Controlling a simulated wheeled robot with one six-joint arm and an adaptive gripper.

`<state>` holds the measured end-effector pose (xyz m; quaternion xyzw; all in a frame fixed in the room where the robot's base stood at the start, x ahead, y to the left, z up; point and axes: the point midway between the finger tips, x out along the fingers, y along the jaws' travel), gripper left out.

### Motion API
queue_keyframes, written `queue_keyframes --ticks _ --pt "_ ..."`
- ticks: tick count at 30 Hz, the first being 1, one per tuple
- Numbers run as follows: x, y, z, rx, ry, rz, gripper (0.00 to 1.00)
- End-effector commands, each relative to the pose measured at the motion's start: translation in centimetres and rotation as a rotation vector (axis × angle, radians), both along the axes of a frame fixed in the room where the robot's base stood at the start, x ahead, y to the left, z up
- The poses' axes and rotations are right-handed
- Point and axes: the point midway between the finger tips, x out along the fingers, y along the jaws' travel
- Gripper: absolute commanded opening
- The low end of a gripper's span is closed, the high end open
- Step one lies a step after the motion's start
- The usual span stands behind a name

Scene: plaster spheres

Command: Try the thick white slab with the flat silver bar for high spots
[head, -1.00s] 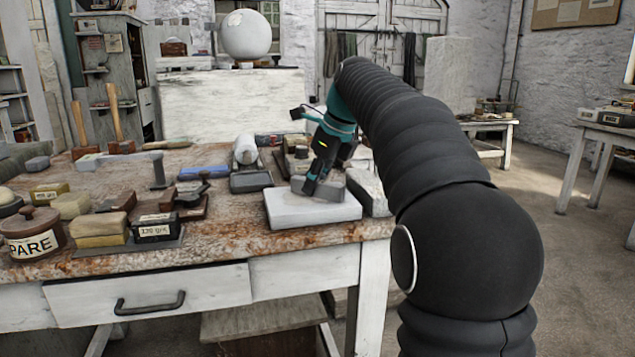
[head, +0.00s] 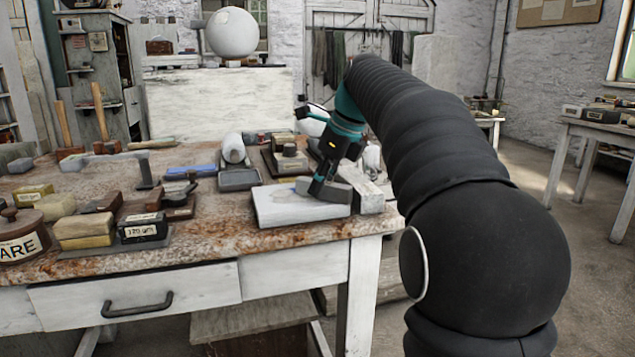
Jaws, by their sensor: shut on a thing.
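The thick white slab (head: 275,212) lies flat near the front right edge of the workbench. My gripper (head: 319,190) is over the right half of the slab and points down. It is shut on the flat silver bar (head: 341,194), which looks grey and lies along the back right part of the slab's top. The bar's right end comes close to the slab's right edge. The bar looks down on the slab or just above it; I cannot tell if it touches all along. My fingers hide the bar's middle.
A pale block (head: 369,198) stands close to the slab's right side. A grey tray (head: 239,180) and a small dark-topped box (head: 290,160) are behind the slab. Several sanding blocks and a 120 grit box (head: 143,228) crowd the left. Bare rusty benchtop (head: 215,225) lies left of the slab.

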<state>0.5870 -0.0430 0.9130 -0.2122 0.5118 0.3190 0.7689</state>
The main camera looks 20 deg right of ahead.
Motion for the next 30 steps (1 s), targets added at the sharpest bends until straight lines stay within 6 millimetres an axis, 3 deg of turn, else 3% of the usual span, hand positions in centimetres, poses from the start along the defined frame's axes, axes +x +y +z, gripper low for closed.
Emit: queue_keyframes --ticks 18,30 --pt "1.6 1.6 1.4 0.0 0.0 0.001 0.0" --pt "1.6 1.6 2.3 -0.001 -0.002 0.0 0.0"
